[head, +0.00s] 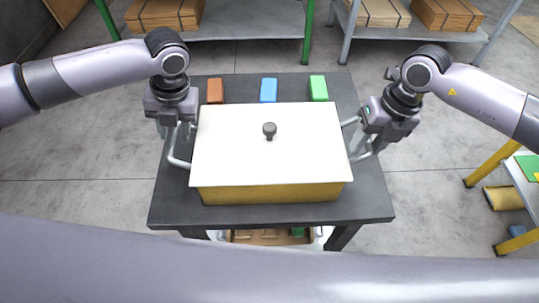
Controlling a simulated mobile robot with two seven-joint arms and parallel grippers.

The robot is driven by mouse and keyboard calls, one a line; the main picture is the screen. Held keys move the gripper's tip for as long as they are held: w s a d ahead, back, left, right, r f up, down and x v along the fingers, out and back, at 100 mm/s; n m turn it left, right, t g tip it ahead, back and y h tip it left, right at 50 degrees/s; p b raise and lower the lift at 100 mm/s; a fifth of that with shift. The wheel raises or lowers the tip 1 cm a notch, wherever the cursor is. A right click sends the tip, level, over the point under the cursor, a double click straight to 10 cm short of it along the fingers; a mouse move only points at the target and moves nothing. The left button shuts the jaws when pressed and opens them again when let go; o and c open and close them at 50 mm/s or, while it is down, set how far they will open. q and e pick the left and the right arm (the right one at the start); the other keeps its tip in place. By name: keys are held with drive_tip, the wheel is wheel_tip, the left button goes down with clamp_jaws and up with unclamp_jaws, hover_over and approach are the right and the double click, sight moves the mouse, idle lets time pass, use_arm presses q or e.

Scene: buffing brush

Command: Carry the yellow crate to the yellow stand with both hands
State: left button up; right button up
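The yellow crate (270,193) stands on a dark table, with a white lid (270,155) that has a black knob. A grey loop handle sticks out at its left side (177,160) and another at its right side (362,156). My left gripper (178,132) is at the left handle and my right gripper (364,140) is at the right handle. I cannot tell whether their fingers are closed on the handles. A stand with yellow legs (492,162) is partly in view at the right edge, with a green item on its top.
Brown (215,91), blue (268,90) and green (318,88) blocks lie along the back of the dark table (370,207). A brown tray (270,238) shows below its front edge. Shelves with cardboard stacks (165,14) stand behind. Grey floor is clear between table and stand.

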use_arm(q)
drive_tip(key=shift+f, duration=0.3)
use_arm(e)
drive_tip(key=shift+f, duration=0.3)
use_arm(q)
clamp_jaws()
use_arm(e)
clamp_jaws()
use_arm(q)
drive_tip(key=shift+r, duration=0.25)
use_arm(e)
drive_tip(key=shift+r, duration=0.25)
